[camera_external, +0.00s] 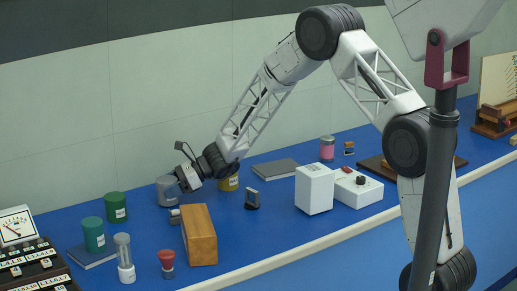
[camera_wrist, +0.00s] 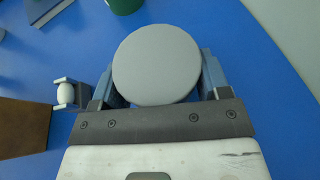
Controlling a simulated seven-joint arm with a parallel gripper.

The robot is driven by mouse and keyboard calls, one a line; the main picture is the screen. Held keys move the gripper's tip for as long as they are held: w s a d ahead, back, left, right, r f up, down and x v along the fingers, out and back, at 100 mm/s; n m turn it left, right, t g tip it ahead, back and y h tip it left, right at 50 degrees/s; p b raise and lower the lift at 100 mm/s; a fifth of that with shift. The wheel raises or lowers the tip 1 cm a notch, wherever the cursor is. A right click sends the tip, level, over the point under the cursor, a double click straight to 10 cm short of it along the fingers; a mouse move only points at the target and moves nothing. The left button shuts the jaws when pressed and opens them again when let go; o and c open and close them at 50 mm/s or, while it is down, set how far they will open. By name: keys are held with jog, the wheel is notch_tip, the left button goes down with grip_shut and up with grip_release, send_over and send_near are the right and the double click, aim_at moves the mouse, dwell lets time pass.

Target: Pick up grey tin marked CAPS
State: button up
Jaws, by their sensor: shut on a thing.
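A grey round tin (camera_external: 168,191) stands on the blue bench toward the back left, partly covered by my gripper. In the wrist view its flat grey lid (camera_wrist: 157,65) fills the space between the two fingers. My gripper (camera_external: 182,183) is shut on the tin, with one blue-grey finger on each side of it in the wrist view (camera_wrist: 157,78). I cannot read any marking on the tin. Whether its base touches the bench I cannot tell.
A wooden block (camera_external: 200,235) stands in front, with a small holder (camera_wrist: 68,93) beside the gripper. Bare bench lies at right in the wrist view.

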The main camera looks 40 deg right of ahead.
aim_at(169, 179)
notch_tip(169, 179, up, 9)
jog(key=shift+r, duration=0.1)
dwell(0.4)
